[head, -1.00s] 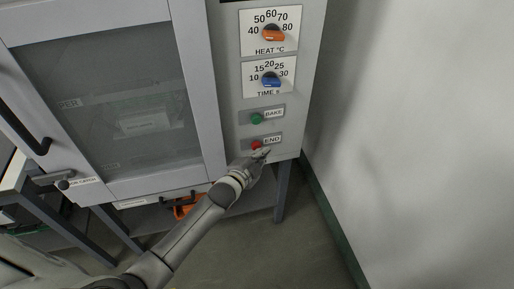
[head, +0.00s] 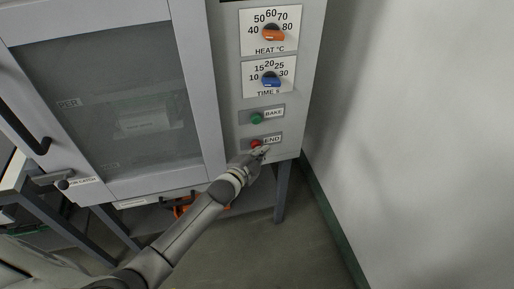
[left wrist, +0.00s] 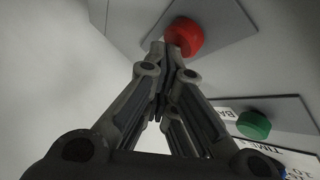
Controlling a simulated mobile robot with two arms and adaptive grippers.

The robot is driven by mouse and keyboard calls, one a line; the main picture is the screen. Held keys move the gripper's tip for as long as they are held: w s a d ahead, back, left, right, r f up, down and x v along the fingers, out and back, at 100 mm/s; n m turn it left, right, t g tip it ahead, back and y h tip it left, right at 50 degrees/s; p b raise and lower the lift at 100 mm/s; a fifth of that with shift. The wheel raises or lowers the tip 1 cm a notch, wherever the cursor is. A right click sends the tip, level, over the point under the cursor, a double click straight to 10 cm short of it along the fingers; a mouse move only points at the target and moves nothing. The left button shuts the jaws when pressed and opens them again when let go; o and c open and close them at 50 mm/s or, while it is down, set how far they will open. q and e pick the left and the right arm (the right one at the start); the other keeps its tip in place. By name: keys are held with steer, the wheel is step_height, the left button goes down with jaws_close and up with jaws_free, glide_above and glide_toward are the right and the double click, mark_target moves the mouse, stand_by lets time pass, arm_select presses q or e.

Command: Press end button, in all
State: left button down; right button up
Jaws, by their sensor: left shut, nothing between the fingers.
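The red END button (head: 256,143) sits low on the oven's control panel, beside its END label (head: 272,140). It also shows in the left wrist view (left wrist: 186,36), large, at the fingertips. My left gripper (head: 262,153) is shut and empty, its tips at the red button's lower edge in the head view. In the left wrist view the closed fingertips (left wrist: 165,46) overlap the button's left edge; whether they touch it I cannot tell. The green BAKE button (head: 257,118) is just above, also in the left wrist view (left wrist: 253,125). My right gripper is not in view.
The oven (head: 232,85) has an orange heat dial (head: 272,33) and a blue time dial (head: 271,80) above the buttons. Its glass door (head: 110,95) is closed at left. An orange object (head: 183,208) lies underneath. A bare wall (head: 420,110) stands right.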

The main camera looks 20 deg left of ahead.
arm_select(q)
steer(key=shift+w+a, duration=0.1)
steer(key=shift+w, duration=0.05)
stand_by(0.4)
steer(key=shift+s+d+p, duration=0.45)
steer(key=shift+s+d, duration=0.1)
steer(key=shift+s, duration=0.3)
steer(key=s+d, duration=0.1)
steer(key=s+d+p, duration=0.1)
steer(key=s, duration=0.2)
steer(key=shift+s+d+p, duration=0.1)
steer(key=shift+d+p, duration=0.3)
stand_by(0.5)
